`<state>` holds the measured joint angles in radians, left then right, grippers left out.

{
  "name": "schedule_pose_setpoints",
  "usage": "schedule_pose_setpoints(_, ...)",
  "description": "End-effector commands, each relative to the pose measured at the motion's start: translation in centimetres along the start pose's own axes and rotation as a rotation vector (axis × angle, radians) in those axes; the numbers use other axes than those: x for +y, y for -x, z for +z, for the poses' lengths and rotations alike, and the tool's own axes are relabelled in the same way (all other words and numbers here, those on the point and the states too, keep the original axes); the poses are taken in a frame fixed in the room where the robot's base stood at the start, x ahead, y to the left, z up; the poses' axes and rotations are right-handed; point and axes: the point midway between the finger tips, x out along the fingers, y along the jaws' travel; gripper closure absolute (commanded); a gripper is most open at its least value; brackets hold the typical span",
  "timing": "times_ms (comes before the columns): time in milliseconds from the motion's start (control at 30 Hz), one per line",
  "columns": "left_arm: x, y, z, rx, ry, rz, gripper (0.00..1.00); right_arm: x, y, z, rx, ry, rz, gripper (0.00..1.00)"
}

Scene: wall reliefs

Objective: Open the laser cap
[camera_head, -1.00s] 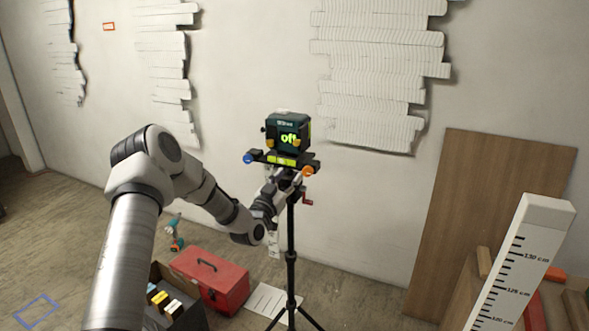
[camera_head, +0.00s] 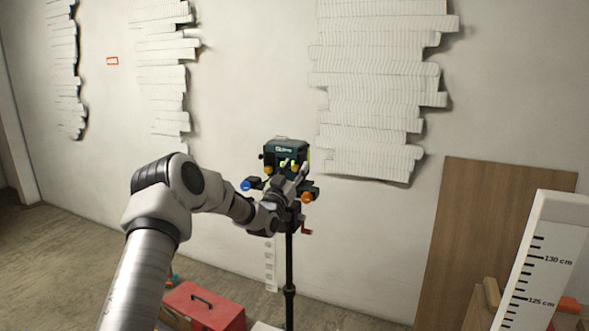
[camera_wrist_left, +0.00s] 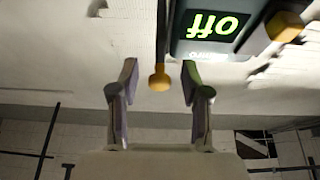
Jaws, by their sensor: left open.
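The dark green laser device (camera_head: 285,151) sits on top of a black tripod (camera_head: 289,265), partly hidden behind my left gripper (camera_head: 293,172). It has small yellow knobs; one (camera_head: 268,170) shows at its lower left. In the left wrist view the device's lit green display (camera_wrist_left: 212,25) reads "off" upside down. There my left gripper (camera_wrist_left: 159,72) is open, its two fingers apart. A yellow round-ended knob (camera_wrist_left: 159,78) appears between the fingertips, with gaps on both sides; I cannot tell its depth. Another yellow knob (camera_wrist_left: 285,26) is at the upper right. I cannot tell which part is the cap.
A blue knob (camera_head: 246,185) and an orange knob (camera_head: 307,197) stick out from the mount below the device. A red toolbox (camera_head: 205,308) is on the floor. A brown board (camera_head: 480,230) and a white ruler post (camera_head: 550,260) stand at right. The wall is behind.

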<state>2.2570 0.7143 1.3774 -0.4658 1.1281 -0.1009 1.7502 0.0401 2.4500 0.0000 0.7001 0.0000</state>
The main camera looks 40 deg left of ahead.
Motion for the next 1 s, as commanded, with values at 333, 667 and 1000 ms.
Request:
schedule_pose_setpoints(333,-0.02,0.05,0.00,0.001,0.000,0.000,1.00,0.00,-0.06,0.01,0.000,0.000,0.000,0.60)
schedule_pose_setpoints(667,-0.02,0.62,-0.22,0.001,0.000,0.000,1.00,0.00,-0.59,0.02,0.000,0.000,0.000,0.60)
schedule_pose_setpoints(1000,-0.03,0.60,-0.24,0.001,0.000,0.000,0.53,0.00,-0.58,0.00,0.000,0.000,0.000,0.60)
